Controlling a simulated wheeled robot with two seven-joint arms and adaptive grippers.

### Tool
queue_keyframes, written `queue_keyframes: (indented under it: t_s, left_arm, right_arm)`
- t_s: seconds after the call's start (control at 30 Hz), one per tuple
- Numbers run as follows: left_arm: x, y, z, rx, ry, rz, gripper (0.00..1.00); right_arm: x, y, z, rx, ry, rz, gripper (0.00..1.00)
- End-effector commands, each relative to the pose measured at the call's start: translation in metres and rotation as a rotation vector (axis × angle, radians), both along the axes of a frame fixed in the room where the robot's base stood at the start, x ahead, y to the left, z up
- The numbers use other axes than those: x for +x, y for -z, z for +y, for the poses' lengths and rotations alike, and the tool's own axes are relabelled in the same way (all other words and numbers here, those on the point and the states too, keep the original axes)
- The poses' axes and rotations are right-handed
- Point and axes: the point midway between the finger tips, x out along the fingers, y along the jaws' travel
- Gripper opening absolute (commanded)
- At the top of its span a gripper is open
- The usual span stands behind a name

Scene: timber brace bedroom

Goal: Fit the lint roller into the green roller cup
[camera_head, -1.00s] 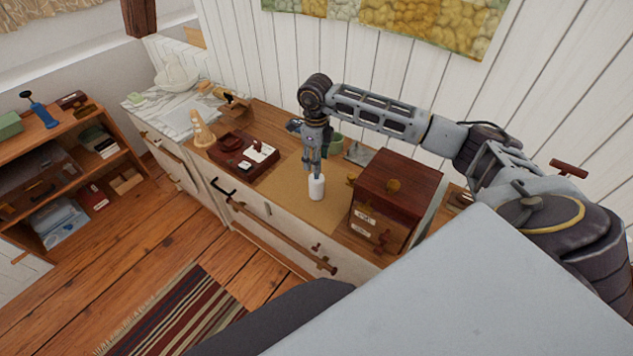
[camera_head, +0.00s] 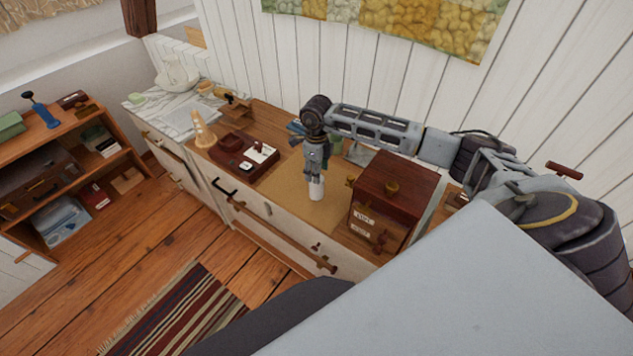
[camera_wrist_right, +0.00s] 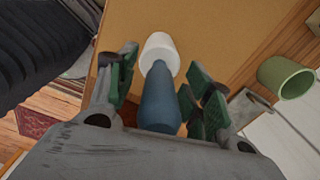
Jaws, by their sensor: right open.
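The lint roller has a white roller head (camera_head: 317,190) and a blue handle (camera_wrist_right: 161,100). It stands white end down on the tan mat (camera_head: 283,191). My right gripper (camera_head: 315,181) points down over it. In the right wrist view my open fingers (camera_wrist_right: 163,72) lie on either side of the blue handle, with gaps showing. The green roller cup (camera_wrist_right: 285,77) is to the right in the wrist view. In the head view the cup (camera_head: 337,145) shows only partly, behind my right arm. My left gripper is not in view.
A dark red wooden box (camera_head: 393,187) with a knob stands right of the roller. A red-brown tray (camera_head: 245,160) and a wooden cone (camera_head: 202,130) stand to the left. The mat in front of the roller is clear. A white plank wall rises behind.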

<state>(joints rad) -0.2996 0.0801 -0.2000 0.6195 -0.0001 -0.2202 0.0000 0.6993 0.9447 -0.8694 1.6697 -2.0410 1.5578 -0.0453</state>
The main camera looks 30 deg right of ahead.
Motion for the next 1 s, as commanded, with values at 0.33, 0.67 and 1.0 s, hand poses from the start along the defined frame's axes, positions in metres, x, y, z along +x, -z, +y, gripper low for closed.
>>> queue_keyframes:
  t_s: [0.33,0.67,1.0]
  left_arm:
    - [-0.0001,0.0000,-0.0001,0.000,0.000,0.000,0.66]
    - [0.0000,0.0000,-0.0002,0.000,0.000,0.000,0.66]
    - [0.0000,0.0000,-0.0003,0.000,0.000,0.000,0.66]
  right_arm:
    - [-0.0001,0.0021,0.0003,0.000,0.000,0.000,0.51]
    - [0.0000,0.0019,0.0004,0.000,0.000,0.000,0.28]
    - [0.0000,0.0018,0.0002,0.000,0.000,0.000,0.00]
